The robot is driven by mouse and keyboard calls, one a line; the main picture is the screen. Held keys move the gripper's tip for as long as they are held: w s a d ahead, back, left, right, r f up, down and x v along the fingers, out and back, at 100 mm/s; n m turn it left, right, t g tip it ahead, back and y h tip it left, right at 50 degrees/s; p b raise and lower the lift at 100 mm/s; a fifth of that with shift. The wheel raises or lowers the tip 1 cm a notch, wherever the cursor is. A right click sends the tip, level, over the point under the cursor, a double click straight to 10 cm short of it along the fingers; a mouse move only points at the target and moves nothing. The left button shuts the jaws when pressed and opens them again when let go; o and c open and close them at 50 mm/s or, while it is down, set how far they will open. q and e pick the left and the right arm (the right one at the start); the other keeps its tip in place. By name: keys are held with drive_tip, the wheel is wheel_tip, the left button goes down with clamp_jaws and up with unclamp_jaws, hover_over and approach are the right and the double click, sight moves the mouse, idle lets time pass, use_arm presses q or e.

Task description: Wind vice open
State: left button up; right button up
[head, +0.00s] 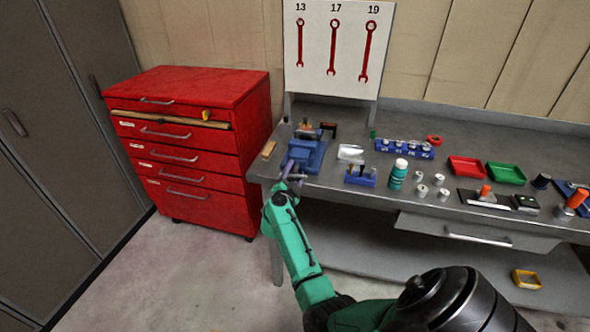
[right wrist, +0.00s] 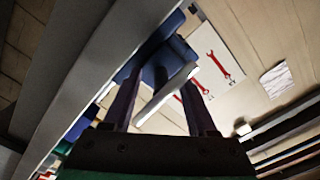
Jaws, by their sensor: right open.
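The blue vice (head: 306,153) stands at the left end of the grey workbench. It also shows in the right wrist view (right wrist: 165,58), just beyond my fingers. My right gripper (head: 291,174) is at the front of the vice, at the bench edge. In the right wrist view the two dark fingers (right wrist: 160,92) are apart. A pale bar (right wrist: 166,95), which looks like the vice handle, slants between them. I cannot tell whether either finger touches it. My left gripper is not in view.
A red drawer cabinet (head: 195,140) stands left of the bench. A spanner board (head: 336,50) rises behind the vice. To the right on the workbench (head: 330,183) are a blue holder (head: 360,176), a green bottle (head: 398,174), a red tray (head: 467,169) and a green tray (head: 506,173).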

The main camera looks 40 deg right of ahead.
drive_tip(key=shift+s+r, duration=0.1)
drive_tip(key=shift+s, duration=0.05)
drive_tip(key=shift+a, duration=0.15)
drive_tip(key=shift+c, duration=1.2)
clamp_jaws()
drive_tip(key=shift+o, duration=1.2)
unclamp_jaws()
